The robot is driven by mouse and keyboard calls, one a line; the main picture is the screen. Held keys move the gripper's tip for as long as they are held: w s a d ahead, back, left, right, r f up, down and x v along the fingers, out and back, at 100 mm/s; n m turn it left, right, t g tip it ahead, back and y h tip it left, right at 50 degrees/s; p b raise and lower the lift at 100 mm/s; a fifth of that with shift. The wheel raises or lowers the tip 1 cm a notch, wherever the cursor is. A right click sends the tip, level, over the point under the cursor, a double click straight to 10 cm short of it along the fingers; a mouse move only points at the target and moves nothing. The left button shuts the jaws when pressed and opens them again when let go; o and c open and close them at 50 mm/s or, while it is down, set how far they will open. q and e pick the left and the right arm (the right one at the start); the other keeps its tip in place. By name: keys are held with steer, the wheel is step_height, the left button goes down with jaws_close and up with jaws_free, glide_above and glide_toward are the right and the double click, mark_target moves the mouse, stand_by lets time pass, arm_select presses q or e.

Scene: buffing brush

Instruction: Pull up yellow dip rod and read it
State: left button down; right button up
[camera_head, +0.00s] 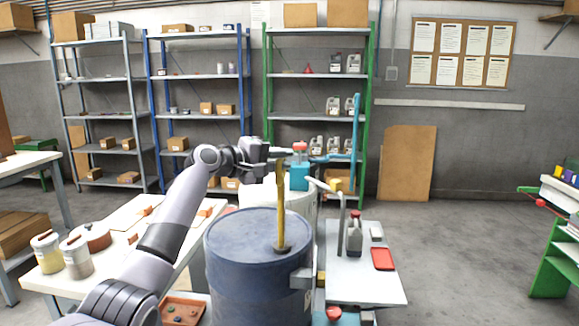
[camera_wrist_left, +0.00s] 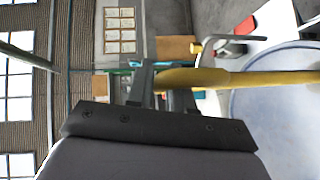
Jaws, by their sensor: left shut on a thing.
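The yellow dip rod (camera_head: 281,205) stands upright out of the top of the blue drum (camera_head: 235,270), with a long length showing above the lid. Its foot meets the lid at the drum's right side. My left gripper (camera_head: 279,154) is at the rod's upper end and is shut on it. In the left wrist view, the rod (camera_wrist_left: 240,78) runs sideways from the fingers (camera_wrist_left: 162,85) to the blue drum lid (camera_wrist_left: 285,110). Any markings on the rod are too small to read. My right gripper is not in view.
A white drum (camera_head: 310,208) with a teal pump (camera_head: 300,178) stands just behind. A small table at right (camera_head: 345,285) holds a grey bottle (camera_head: 354,238) and a red tray (camera_head: 383,259). A white table with jars (camera_head: 77,257) is at left. Open floor lies to the right.

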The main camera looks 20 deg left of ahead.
arm_select(q)
step_height(320, 180, up, 10)
steer(key=p, duration=0.4)
steer(key=shift+r, duration=0.95)
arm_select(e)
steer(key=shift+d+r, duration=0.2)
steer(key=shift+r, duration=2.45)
arm_select(q)
steer(key=c, duration=1.1)
jaws_free()
steer(key=shift+f, duration=0.1)
steer(key=b+v, duration=0.2)
steer(key=v, duration=0.5)
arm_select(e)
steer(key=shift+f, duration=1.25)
